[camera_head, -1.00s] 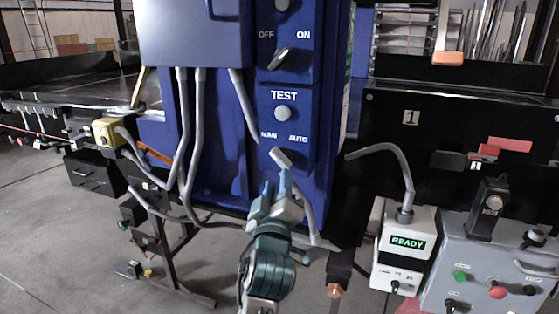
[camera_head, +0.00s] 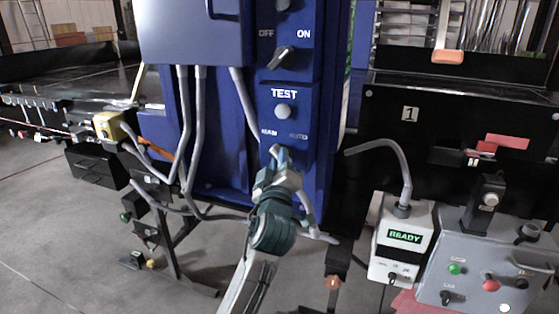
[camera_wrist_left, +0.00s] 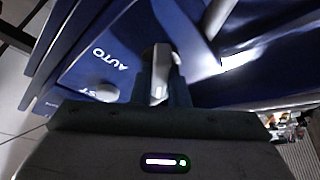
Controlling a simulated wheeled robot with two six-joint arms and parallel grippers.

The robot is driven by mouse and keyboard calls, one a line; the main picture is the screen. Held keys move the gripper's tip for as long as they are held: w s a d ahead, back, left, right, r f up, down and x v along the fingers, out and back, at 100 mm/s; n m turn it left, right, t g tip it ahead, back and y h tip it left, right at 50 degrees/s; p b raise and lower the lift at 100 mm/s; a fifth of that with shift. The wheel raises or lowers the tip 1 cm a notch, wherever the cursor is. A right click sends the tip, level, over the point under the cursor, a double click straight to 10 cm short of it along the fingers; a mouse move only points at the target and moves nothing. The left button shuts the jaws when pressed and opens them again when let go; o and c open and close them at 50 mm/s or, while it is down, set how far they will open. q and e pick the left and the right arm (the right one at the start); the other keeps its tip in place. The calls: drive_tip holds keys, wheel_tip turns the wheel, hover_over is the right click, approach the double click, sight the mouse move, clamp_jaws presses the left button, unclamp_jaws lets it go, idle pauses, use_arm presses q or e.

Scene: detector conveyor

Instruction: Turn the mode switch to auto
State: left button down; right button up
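The mode switch (camera_head: 274,150) is a light grey lever handle below the MAN and AUTO labels on the blue panel (camera_head: 311,110). Much of it is hidden behind my left gripper (camera_head: 283,162) in the head view. In the left wrist view the switch handle (camera_wrist_left: 160,72) stands between the two dark fingers of my left gripper (camera_wrist_left: 161,92), one on each side. I cannot tell whether the fingers press on it. The AUTO label lies to the left of the handle there. My right gripper is not in view.
Above are a round TEST button (camera_head: 283,111) and an OFF/ON switch (camera_head: 282,57). Grey cables (camera_head: 183,130) hang left of the panel. A white READY box (camera_head: 402,240) and a grey button console (camera_head: 470,262) stand at the right.

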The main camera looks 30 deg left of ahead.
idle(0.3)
use_arm(q)
drive_tip(key=shift+f+m, duration=0.1)
drive_tip(key=shift+m, duration=0.3)
drive_tip(key=m+t+h, duration=0.1)
drive_tip(key=m+h, duration=0.2)
drive_tip(key=m, duration=0.3)
drive_tip(key=m+t+h, duration=0.1)
drive_tip(key=m+h, duration=0.1)
drive_tip(key=m, duration=0.4)
drive_tip(key=m+t+h+p, duration=0.1)
drive_tip(key=m+h, duration=0.2)
drive_tip(key=m, duration=0.3)
drive_tip(key=shift+a+r+t+h, duration=0.2)
drive_tip(key=shift+a+t+h, duration=0.1)
drive_tip(key=shift+t, duration=0.1)
drive_tip(key=m+h+p, duration=0.1)
drive_tip(key=m, duration=0.1)
drive_tip(key=m+h+p, duration=0.1)
drive_tip(key=m+p, duration=0.1)
drive_tip(key=shift+m+g, duration=0.3)
drive_tip(key=shift+s+f+m+h+p, duration=0.1)
drive_tip(key=shift+m+h+p, duration=0.5)
drive_tip(key=shift+m+p, duration=0.35)
drive_tip(key=shift+g, duration=0.3)
